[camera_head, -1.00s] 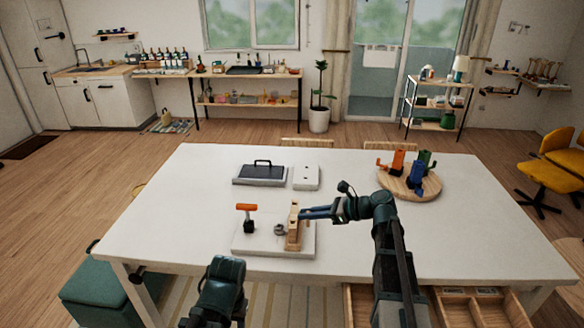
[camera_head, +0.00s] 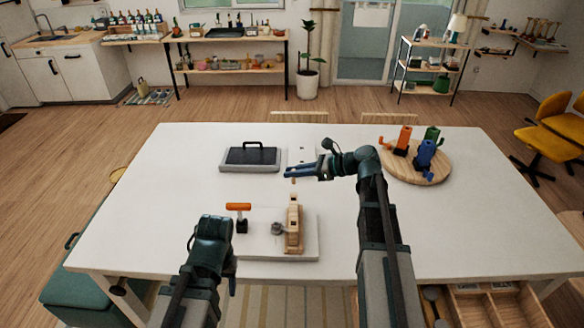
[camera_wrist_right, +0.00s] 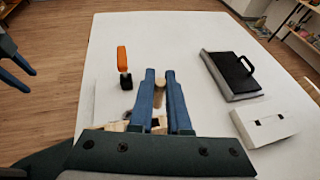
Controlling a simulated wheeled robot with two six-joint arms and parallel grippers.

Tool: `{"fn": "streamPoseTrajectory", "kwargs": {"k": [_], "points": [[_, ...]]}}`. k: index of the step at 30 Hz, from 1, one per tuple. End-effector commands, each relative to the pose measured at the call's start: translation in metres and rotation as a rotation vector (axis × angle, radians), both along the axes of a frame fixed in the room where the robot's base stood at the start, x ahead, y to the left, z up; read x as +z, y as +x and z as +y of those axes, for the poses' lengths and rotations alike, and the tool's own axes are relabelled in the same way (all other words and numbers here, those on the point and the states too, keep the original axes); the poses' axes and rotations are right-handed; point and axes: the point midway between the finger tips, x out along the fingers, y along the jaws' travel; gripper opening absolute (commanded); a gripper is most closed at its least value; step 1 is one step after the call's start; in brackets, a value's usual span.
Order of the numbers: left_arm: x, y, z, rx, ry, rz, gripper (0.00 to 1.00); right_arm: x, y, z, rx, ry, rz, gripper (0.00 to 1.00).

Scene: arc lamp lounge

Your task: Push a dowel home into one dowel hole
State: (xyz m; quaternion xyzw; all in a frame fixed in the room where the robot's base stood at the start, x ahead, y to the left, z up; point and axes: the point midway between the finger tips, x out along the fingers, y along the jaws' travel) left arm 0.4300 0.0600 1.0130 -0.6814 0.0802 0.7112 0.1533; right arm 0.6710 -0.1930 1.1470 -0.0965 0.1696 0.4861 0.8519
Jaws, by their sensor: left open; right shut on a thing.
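My right gripper (camera_head: 290,171) is shut on a small tan dowel (camera_wrist_right: 158,84), which shows between its blue fingers in the right wrist view. In the head view the gripper hangs above the table, higher in the picture than the wooden block (camera_head: 294,226) and apart from it. The wooden block stands on a pale board (camera_head: 262,246); its holes cannot be made out. In the right wrist view the fingers mostly hide the block. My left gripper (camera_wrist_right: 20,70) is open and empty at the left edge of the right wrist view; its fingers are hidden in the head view.
An orange-handled clamp (camera_head: 238,208) stands on the board's left part. A dark case (camera_head: 250,157) and a white block with dark spots (camera_wrist_right: 268,122) lie behind. A round wooden tray (camera_head: 415,174) holds coloured items at right. The table's right front is clear.

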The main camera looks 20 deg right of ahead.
Motion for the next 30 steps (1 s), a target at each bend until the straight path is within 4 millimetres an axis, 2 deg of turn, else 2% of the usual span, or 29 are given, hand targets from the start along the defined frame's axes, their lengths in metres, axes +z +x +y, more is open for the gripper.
{"fn": "streamPoseTrajectory", "kwargs": {"k": [11,30], "points": [[-0.005,0.0,0.0,0.0,0.0,0.0,0.52,-0.005,0.0,0.0,-0.009,0.001,0.001,0.0],[-0.055,0.0,0.0,0.002,0.0,0.0,0.52,-0.055,0.0,0.0,-0.009,0.001,0.001,0.0]]}}
